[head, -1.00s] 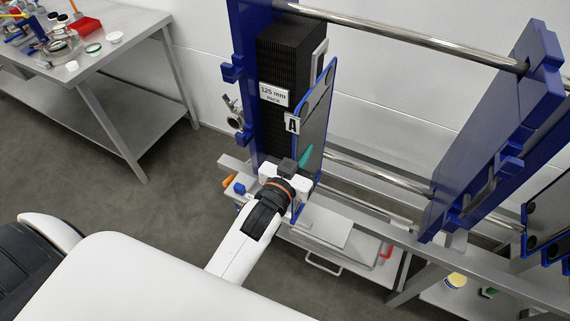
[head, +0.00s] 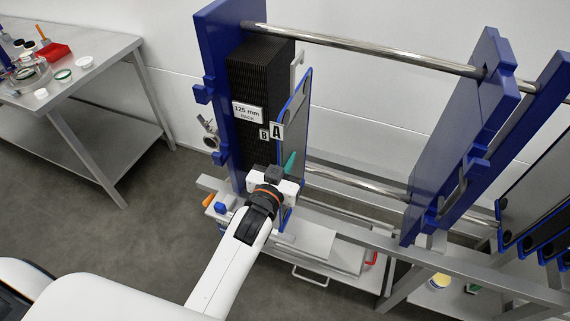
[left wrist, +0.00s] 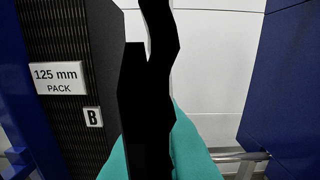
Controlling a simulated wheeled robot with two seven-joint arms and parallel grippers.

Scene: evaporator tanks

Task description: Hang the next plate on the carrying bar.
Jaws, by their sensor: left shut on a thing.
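A plate labelled A (head: 292,118), grey with a blue rim, stands upright just right of the dark ribbed pack (head: 262,70). My left gripper (head: 287,172) is shut on this plate near its lower front edge. One teal fingertip shows against its face. In the left wrist view, a black shape fills the middle between the teal fingers (left wrist: 195,145). The pack there carries the labels "125 mm PACK" and B (left wrist: 93,118). Steel bars run to the right, an upper one (head: 380,52) and a lower one (head: 350,180). I cannot tell whether plate A touches a bar. My right gripper is not in view.
A blue end frame (head: 215,60) stands left of the pack. Blue upright plates (head: 450,140) stand across the bars at right, with blue-rimmed grey plates (head: 535,190) beyond. The bars between are clear. A steel table (head: 95,95) with small items is at left.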

